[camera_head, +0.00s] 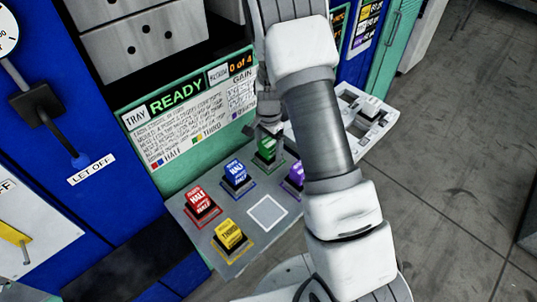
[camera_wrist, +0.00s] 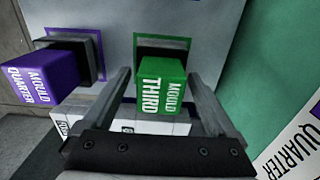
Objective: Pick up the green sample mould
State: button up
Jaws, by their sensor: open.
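The green sample mould (camera_head: 266,149) stands on a dark base in a green-outlined square on the grey shelf, near the green panel. In the wrist view the green mould (camera_wrist: 162,86) reads "MOULD THIRD" and lies between the two fingers of my gripper (camera_wrist: 163,88). The fingers are open, one to each side, with gaps visible between them and the mould. In the head view my gripper (camera_head: 268,125) is over the green mould and partly hidden by my arm.
The purple mould (camera_wrist: 38,75) stands beside the green one. Red (camera_head: 200,203), blue (camera_head: 236,174) and yellow (camera_head: 230,235) moulds share the shelf (camera_head: 192,228). An empty white-outlined square lies among them. A white tray (camera_head: 378,138) is at the right.

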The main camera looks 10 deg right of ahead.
aim_at(271, 142)
grip_shut()
dwell(0.4)
jog(key=shift+w+r, duration=0.1)
jog(key=shift+r, duration=0.1)
jog(key=shift+r, duration=0.8)
jog(key=r, duration=0.2)
jog(key=shift+s+d+r, duration=0.2)
jog(key=shift+d+r, duration=0.15)
jog(key=shift+r, duration=0.05)
jog(key=s+d+r+b, duration=0.1)
jog(key=s+d+r, duration=0.4)
jog(key=d, duration=0.4)
jog(key=shift+s+r, duration=0.3)
jog(key=shift+r, duration=0.4)
